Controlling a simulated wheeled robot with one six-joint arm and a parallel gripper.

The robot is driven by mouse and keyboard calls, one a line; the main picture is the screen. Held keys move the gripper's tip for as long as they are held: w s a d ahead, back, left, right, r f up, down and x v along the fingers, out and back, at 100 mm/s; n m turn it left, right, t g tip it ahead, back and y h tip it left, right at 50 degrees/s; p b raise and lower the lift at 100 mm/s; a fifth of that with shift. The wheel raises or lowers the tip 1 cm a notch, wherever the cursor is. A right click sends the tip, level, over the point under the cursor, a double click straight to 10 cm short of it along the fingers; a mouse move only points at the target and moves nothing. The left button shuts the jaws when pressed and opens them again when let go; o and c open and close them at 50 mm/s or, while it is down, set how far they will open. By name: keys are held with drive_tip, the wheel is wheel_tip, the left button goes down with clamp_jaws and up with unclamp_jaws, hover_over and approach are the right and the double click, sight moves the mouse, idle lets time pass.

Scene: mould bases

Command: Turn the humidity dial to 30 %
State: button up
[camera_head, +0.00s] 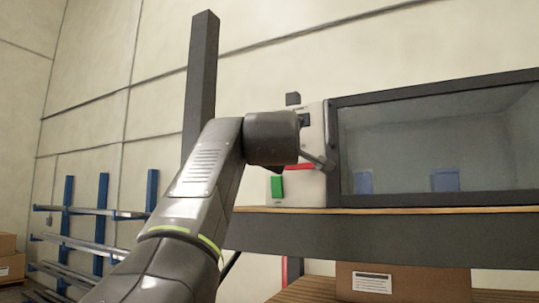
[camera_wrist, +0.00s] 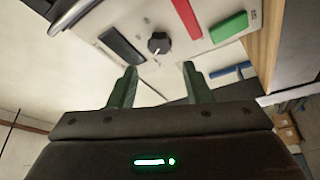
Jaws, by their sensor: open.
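The humidity dial is a small dark round knob (camera_wrist: 159,43) on a pale control panel (camera_wrist: 185,58) in the wrist view. A light pointer mark shows on it, but its scale is too small to read. My gripper (camera_wrist: 158,68) is open, with its two green fingers apart and nothing between them. The knob lies just beyond the fingertips, roughly centred between them, and appears apart from both. In the head view, my arm hides the dial, and only part of the panel (camera_head: 308,188) shows.
Beside the knob are a black bar (camera_wrist: 122,46), a red strip (camera_wrist: 187,17) and a green block (camera_wrist: 229,27). In the head view, a glass-fronted chamber (camera_head: 440,205) stands right of the panel, with blue items inside. A cardboard box (camera_head: 430,283) sits below. A rack (camera_head: 100,212) stands left.

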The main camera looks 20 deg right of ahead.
drive_tip(key=b+v, duration=0.1)
drive_tip(key=v, duration=0.4)
drive_tip(key=shift+w, duration=0.1)
drive_tip(key=p+x, duration=0.4)
drive_tip(key=x, duration=0.8)
drive_tip(key=shift+w+d+r+p, duration=0.2)
drive_tip(key=shift+w+d+p, duration=0.05)
drive_tip(key=shift+w+p, duration=0.15)
drive_tip(key=shift+w+d, duration=0.25)
drive_tip(key=shift+w, duration=0.15)
drive_tip(key=shift+s, duration=0.1)
